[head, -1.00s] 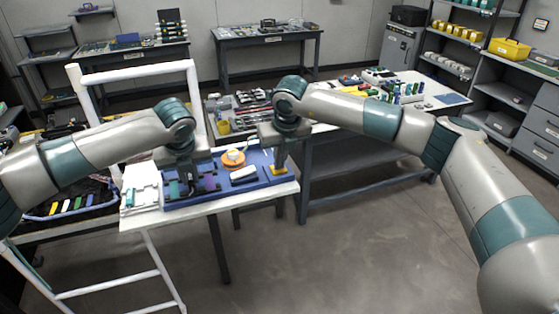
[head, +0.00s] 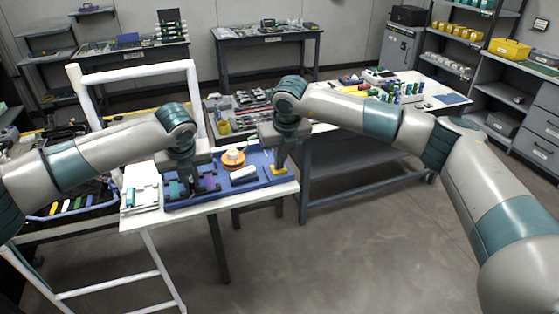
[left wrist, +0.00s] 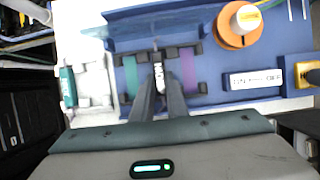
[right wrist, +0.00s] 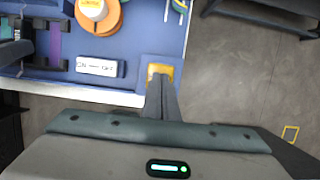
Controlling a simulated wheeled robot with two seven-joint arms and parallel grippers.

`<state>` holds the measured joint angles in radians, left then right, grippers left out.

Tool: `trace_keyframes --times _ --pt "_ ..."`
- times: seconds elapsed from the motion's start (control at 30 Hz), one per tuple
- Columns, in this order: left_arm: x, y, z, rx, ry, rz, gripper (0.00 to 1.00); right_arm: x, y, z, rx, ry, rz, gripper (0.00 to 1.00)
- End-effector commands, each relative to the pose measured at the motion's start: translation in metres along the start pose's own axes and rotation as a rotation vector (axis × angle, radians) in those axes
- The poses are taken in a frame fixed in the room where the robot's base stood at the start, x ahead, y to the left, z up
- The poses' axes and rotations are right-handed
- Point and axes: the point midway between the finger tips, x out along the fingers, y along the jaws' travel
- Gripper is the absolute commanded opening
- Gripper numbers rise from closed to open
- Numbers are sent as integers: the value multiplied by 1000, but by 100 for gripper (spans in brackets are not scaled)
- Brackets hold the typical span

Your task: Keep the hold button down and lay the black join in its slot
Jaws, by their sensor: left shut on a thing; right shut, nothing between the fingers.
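My left gripper (left wrist: 160,82) is shut on a small dark piece, the black join (left wrist: 159,56), between a teal strip (left wrist: 130,77) and a purple strip (left wrist: 187,73) on the blue tray. The fingers hide part of the join, so I cannot tell whether it rests in its slot. This gripper also shows in the head view (head: 188,190). My right gripper (right wrist: 160,80) is shut and empty, its tips down at the yellow hold button (right wrist: 153,70). It appears to touch the button; how far the button is pressed I cannot tell. The right gripper also shows in the head view (head: 279,167).
A white block with a teal piece (left wrist: 69,85) is at the left.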

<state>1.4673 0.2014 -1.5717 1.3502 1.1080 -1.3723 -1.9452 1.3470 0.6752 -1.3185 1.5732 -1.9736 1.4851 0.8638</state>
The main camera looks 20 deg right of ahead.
Motion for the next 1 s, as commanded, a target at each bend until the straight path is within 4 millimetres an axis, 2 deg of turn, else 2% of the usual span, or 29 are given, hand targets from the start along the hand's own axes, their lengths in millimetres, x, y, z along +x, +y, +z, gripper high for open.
trace_keyframes --times 0.57,0.6,0.7,1.0 --pt "4 0 -2 0 0 0 0 1 0 -1 0 2 0 0" --pt "4 0 -2 0 0 0 16 1 0 -1 0 2 0 0" --pt "4 0 -2 0 0 0 35 1 0 -1 0 2 -1 0" --pt "4 0 -2 0 0 0 33 1 0 -1 0 2 0 0"
